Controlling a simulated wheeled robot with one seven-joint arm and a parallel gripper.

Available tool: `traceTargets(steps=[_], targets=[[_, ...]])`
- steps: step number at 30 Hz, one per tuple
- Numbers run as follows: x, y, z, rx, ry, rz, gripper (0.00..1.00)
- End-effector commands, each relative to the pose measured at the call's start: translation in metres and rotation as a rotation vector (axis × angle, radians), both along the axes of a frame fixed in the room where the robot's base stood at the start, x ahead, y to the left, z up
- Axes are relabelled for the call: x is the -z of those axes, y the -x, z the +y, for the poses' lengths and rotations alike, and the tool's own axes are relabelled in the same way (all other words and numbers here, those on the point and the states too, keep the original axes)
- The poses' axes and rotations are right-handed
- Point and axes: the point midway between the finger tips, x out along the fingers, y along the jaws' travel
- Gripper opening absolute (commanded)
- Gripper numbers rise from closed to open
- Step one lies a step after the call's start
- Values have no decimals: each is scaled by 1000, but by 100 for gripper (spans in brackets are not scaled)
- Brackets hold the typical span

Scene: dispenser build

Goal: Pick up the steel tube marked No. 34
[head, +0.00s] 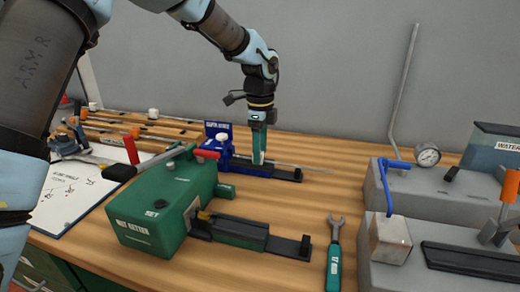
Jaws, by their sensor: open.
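My gripper (259,158) points straight down over the blue device (218,145) at the back middle of the bench. Its teal fingers are at the dark rail on the right side of that device. The jaws are open, and the gap between them is too small to make out.
A green "nut setter" machine (150,215) stands front left of the gripper. A wrench with a teal handle (334,262) lies to the right of it. Grey blocks (440,200) with a pressure gauge (428,155) and a bent grey pipe (403,90) fill the right side.

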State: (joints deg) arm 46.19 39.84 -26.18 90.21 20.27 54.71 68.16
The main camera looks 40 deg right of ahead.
Motion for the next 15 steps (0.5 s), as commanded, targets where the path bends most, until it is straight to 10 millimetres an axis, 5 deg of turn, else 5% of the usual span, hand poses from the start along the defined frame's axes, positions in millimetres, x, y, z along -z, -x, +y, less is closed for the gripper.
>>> traceTargets(steps=[8, 15], targets=[[-2, 0, 0, 0, 1, -1, 61], [-35, -1, -1, -1, 5, -3, 61]])
